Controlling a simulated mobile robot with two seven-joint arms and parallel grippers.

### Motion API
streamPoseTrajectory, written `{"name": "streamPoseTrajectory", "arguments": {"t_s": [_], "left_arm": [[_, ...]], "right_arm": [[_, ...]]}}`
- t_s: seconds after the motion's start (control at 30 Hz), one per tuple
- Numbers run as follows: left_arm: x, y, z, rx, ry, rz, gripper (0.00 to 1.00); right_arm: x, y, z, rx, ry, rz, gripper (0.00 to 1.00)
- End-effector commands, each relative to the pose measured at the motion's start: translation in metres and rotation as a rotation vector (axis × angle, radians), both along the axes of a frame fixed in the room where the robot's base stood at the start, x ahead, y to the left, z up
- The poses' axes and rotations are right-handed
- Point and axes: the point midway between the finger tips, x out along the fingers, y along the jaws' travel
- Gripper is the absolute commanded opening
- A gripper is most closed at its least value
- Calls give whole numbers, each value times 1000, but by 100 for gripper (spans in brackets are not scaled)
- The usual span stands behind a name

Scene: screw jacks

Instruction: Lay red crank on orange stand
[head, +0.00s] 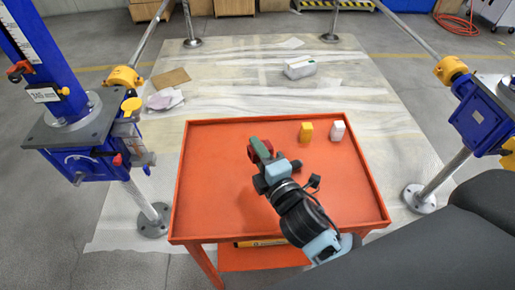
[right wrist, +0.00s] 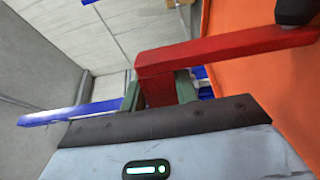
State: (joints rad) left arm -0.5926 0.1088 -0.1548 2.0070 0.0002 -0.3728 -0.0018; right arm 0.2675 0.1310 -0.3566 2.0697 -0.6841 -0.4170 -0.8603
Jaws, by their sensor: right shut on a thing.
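The orange stand (head: 215,205) is a low orange-red table with a raised rim and a lower shelf, at the middle of the head view. Its orange top also shows in the right wrist view (right wrist: 262,95). My right gripper (head: 262,150) is over the stand's top, its green fingers shut on the red crank (head: 252,153). In the right wrist view the fingers grip the crank's end, and its red arm (right wrist: 225,46) runs right to a dark knob (right wrist: 294,10). In the head view the gripper hides most of the crank. I cannot tell whether it touches the top. My left gripper is not in view.
A yellow item (head: 306,132) and a white item (head: 338,131) stand on the top's far right. The left and front of the top are clear. Blue screw jacks stand left (head: 82,150) and right (head: 484,118). Sheeting covers the floor behind.

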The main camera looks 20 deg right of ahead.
Motion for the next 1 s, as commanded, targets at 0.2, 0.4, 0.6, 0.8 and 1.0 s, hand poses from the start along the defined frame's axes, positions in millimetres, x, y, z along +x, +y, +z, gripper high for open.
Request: {"name": "streamPoseTrajectory", "arguments": {"t_s": [0.2, 0.4, 0.6, 0.8, 1.0], "left_arm": [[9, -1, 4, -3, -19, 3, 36], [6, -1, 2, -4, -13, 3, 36], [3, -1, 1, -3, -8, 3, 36], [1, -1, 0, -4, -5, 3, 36], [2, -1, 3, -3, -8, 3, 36]], "right_arm": [[0, 1, 5, 0, -11, 1, 0], [0, 1, 1, 0, -9, 1, 0], [0, 0, -2, 0, -4, 0, 50], [0, 0, -2, 0, -4, 0, 52], [-1, 1, 3, 1, -5, 1, 52]]}}
